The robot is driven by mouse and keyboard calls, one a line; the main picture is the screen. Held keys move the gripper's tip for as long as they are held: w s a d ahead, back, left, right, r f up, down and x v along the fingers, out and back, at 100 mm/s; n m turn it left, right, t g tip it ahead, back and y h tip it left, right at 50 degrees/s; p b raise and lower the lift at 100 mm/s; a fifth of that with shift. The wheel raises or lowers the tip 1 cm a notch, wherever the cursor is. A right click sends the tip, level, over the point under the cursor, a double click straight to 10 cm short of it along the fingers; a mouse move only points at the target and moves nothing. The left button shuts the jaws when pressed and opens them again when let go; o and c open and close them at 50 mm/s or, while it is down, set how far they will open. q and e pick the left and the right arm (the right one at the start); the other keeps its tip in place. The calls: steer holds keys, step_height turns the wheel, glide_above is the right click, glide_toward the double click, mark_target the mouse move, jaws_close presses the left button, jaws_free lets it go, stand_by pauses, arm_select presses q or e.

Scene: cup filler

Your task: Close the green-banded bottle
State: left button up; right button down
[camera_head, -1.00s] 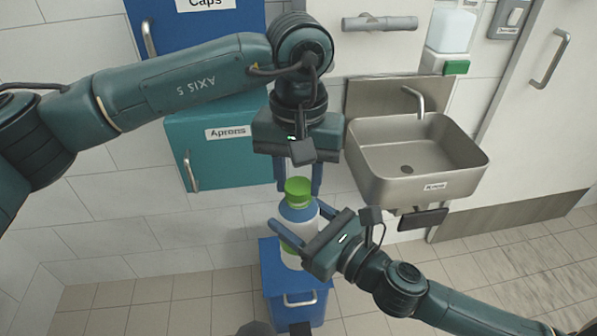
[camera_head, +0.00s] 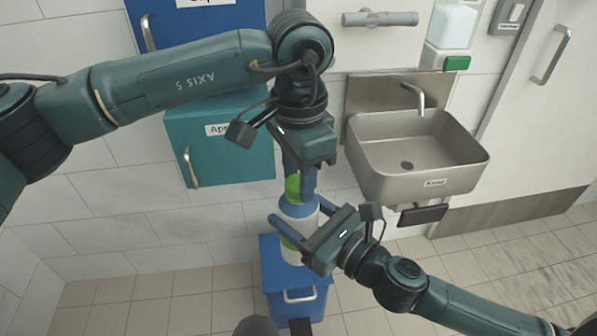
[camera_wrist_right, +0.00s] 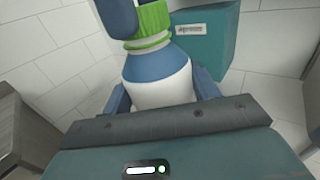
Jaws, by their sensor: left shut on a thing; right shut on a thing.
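The green-banded bottle (camera_head: 301,226) is white with a blue shoulder and a green band low on its body. It stands upright in the head view, above a blue box. Its green cap (camera_head: 292,186) sits at the top of the neck; in the right wrist view the cap (camera_wrist_right: 153,20) has a thin green ring under it. Whether it is screwed down cannot be told. My left gripper (camera_head: 300,184) points down from above and is shut on the cap, hiding part of it. My right gripper (camera_head: 298,226) is shut around the bottle's body from the right.
The blue box (camera_head: 297,285) with a handle is below the bottle. A teal Aprons cabinet (camera_head: 235,160) is on the wall behind. Tiled floor is free at the lower left.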

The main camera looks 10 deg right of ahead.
arm_select(q)
steer(key=o, duration=1)
steer(key=shift+c, duration=0.2)
steer(key=shift+r, duration=2.3)
steer(key=shift+c, duration=0.2)
